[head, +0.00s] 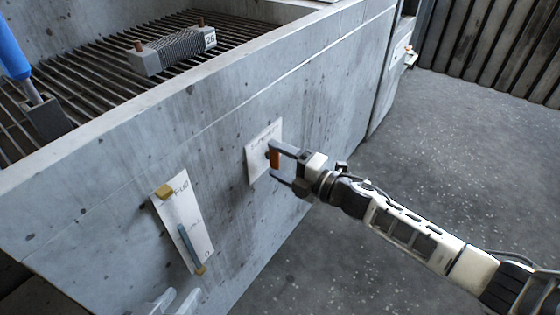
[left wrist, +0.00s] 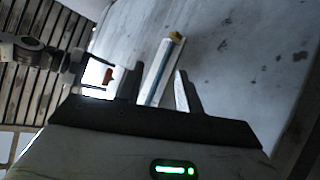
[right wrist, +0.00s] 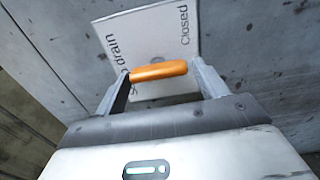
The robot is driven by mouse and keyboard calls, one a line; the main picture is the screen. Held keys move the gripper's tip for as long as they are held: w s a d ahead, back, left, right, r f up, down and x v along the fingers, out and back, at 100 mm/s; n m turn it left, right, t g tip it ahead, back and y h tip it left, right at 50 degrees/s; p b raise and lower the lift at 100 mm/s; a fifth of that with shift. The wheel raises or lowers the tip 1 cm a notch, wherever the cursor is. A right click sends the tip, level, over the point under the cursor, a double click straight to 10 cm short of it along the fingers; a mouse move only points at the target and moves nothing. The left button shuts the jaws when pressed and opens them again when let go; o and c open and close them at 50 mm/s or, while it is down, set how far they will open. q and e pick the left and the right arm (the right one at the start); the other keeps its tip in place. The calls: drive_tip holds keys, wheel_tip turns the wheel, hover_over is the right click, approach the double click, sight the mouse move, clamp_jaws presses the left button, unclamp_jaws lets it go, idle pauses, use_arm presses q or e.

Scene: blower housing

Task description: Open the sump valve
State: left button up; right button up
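The sump valve is an orange handle (head: 274,159) in front of a white plate (head: 258,137) on the concrete wall. In the right wrist view the plate (right wrist: 150,40) reads "drain" and "Closed", with part of its text hidden. There the handle (right wrist: 158,71) lies crosswise between the fingertips of my right gripper (right wrist: 160,75). These fingers are wide apart, one near each end of the handle; contact is unclear. My left gripper (head: 174,303) is open and empty at the bottom of the head view, below the gauge. Its fingers also show in the left wrist view (left wrist: 157,85).
A white gauge plate (head: 172,213) with a blue tube and yellow ends is on the wall left of the valve. Above is a slatted grate (head: 100,80) holding a finned block marked 26 (head: 172,52) and a blue-handled tool (head: 14,50). Open floor (head: 450,140) lies right.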

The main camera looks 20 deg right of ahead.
drive_tip(key=shift+o, duration=0.6)
drive_tip(key=shift+s+d, duration=0.2)
drive_tip(key=shift+s, duration=0.05)
use_arm(q)
drive_tip(key=shift+s+a+f+g+y+p, duration=0.15)
drive_tip(key=shift+a+f+g+y+p, duration=0.15)
drive_tip(key=shift+f+g+p, duration=0.5)
use_arm(e)
drive_tip(key=v, duration=1.5)
use_arm(q)
drive_tip(key=shift+r+t, duration=0.25)
drive_tip(key=shift+t, duration=0.05)
use_arm(e)
drive_tip(key=shift+d, duration=0.1)
